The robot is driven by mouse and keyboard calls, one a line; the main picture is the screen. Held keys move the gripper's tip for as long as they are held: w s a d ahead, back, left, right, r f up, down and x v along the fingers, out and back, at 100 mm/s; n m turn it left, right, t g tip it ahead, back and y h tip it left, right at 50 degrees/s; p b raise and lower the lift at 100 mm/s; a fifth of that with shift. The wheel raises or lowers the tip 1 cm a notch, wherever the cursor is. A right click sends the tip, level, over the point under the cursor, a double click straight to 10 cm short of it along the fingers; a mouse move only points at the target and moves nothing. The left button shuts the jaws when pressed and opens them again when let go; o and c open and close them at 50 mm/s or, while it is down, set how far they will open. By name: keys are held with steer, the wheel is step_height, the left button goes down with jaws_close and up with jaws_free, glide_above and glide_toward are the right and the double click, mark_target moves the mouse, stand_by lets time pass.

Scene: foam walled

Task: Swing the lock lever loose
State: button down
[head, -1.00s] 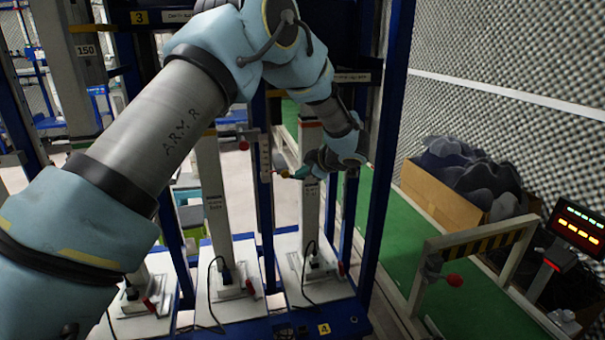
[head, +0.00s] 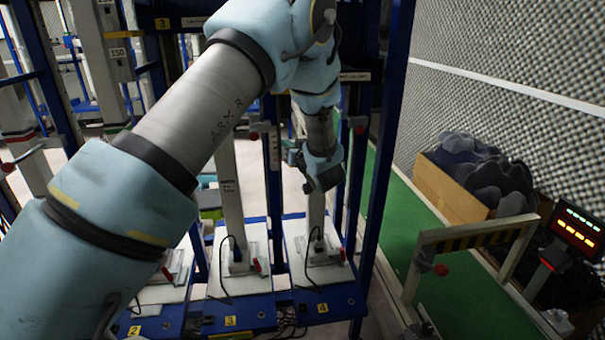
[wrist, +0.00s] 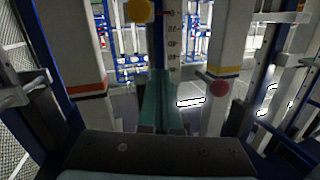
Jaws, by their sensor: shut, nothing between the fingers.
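My gripper (head: 291,152) is beside the upright posts of stand 4 in the head view, its teal fingers turned left. In the wrist view the fingers (wrist: 160,100) are pressed together with nothing between them. A yellow knob (wrist: 138,10) is beyond and slightly left of the fingertips, apart from them. I cannot tell which one is the lock lever.
Blue frame posts (head: 385,130) stand close around my arm. White base plates (head: 325,270) with cables lie below. To the right are a striped barrier (head: 480,240) with a red knob, a box of grey foam (head: 450,190) and a lit panel (head: 578,228).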

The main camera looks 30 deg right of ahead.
steer(key=s+a+f+m+g+h+b, duration=0.1)
steer(key=s+a+f+m+g+h, duration=0.4)
steer(key=m, duration=0.8)
steer(key=s+a+f+m+g+h+b, duration=0.2)
steer(key=m+h, duration=0.5)
steer(key=m, duration=0.6)
steer(key=p+x, duration=0.5)
steer(key=x, duration=0.8)
steer(key=shift+d+f+m+p, duration=0.3)
steer(key=shift+d+f, duration=0.1)
steer(key=shift+d, duration=0.1)
steer(key=shift+w+d+r+b, duration=0.1)
steer(key=shift+d+b, duration=0.55)
steer(key=shift+b, duration=0.4)
